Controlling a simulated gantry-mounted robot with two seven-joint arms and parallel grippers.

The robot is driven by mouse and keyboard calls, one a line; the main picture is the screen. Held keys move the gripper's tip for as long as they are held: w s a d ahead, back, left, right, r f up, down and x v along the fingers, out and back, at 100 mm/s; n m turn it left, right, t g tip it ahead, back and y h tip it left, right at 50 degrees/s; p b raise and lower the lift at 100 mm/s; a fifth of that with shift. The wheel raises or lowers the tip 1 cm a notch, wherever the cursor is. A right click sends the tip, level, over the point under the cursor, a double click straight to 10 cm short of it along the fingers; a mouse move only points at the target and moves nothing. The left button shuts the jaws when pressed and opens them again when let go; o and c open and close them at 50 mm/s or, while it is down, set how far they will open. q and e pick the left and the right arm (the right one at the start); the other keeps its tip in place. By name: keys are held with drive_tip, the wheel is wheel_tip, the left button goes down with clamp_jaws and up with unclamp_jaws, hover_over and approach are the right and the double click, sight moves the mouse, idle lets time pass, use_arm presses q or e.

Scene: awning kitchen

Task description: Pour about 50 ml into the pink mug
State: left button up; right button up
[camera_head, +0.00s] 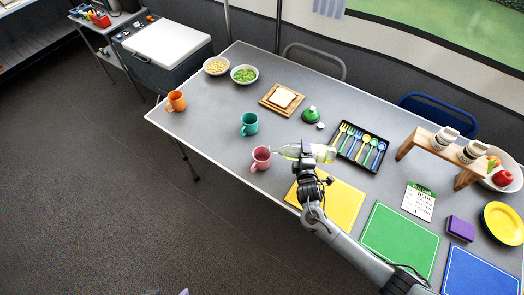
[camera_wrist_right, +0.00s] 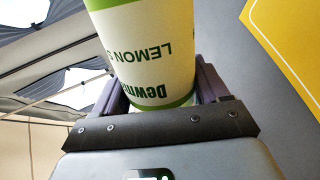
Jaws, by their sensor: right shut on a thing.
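The pink mug (camera_head: 261,157) stands on the grey table near its front edge. My right gripper (camera_head: 308,152) is shut on a bottle (camera_head: 325,153) with a pale green and white label. The bottle lies tilted close to horizontal, its neck pointing left at the mug's rim. The labelled bottle (camera_wrist_right: 150,50) fills the space between the fingers in the right wrist view; part of the label reads "LEMON". I cannot tell whether liquid is flowing or how full the mug is. My left gripper is not in view.
A teal mug (camera_head: 249,124) and an orange mug (camera_head: 176,101) stand to the left. A yellow mat (camera_head: 345,205) lies under my right arm. The table between the mugs is clear.

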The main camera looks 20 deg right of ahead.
drive_tip(key=shift+w+r+p, duration=0.15)
drive_tip(key=shift+r+p, duration=0.1)
drive_tip(key=shift+p, duration=0.05)
drive_tip(key=shift+n, duration=0.3)
drive_tip(key=shift+a+r+h+p, duration=0.1)
drive_tip(key=shift+r+h+p, duration=0.3)
drive_tip(key=shift+p, duration=0.55)
drive_tip(key=shift+r+n, duration=0.2)
drive_tip(key=shift+n, duration=0.1)
drive_tip(key=shift+d, duration=0.3)
drive_tip(key=shift+r+p, duration=0.1)
drive_tip(key=shift+p, duration=0.3)
drive_tip(key=shift+r+p, duration=0.15)
drive_tip(key=shift+p, duration=0.15)
idle(0.3)
drive_tip(key=shift+d, duration=0.1)
idle(0.4)
